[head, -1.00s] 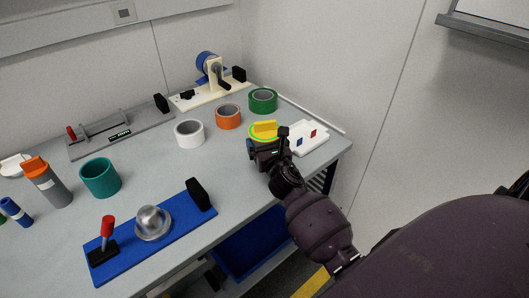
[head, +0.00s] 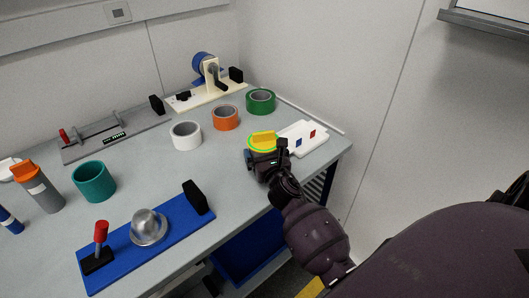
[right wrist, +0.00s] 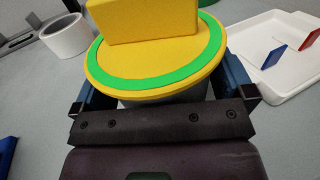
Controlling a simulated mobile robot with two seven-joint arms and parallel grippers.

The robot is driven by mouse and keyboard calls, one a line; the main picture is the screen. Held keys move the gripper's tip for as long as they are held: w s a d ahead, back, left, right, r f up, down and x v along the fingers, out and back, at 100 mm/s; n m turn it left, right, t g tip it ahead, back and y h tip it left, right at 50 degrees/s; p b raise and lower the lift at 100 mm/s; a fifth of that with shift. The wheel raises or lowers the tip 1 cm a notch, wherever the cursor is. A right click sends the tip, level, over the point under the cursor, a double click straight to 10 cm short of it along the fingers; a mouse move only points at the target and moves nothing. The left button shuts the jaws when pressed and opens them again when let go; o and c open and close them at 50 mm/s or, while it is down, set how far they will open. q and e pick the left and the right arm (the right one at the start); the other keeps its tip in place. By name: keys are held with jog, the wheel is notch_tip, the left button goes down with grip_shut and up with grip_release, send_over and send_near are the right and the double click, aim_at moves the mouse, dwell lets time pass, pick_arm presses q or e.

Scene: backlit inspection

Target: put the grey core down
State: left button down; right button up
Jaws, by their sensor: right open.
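A round piece with a yellow top, a green ring and a yellow block handle (head: 262,140) is on the bench near its right end. The right wrist view shows its grey body (right wrist: 165,101) below the wide top; this looks like the grey core. My right gripper (head: 264,161) is open, its blue-sided fingers on either side of the grey body under the rim. The wide top hides the fingertips and the foot of the piece, so I cannot tell whether they touch. My left gripper is not in view.
A white tray (head: 313,142) with a blue and a red divider lies just right of the piece. White (head: 186,135), orange (head: 225,118) and green (head: 261,101) tape rolls stand behind it. A blue board (head: 172,234) lies at the front left. Bare bench lies between.

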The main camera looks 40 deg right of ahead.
jog(key=shift+r, duration=0.25)
jog(key=v, duration=1.2)
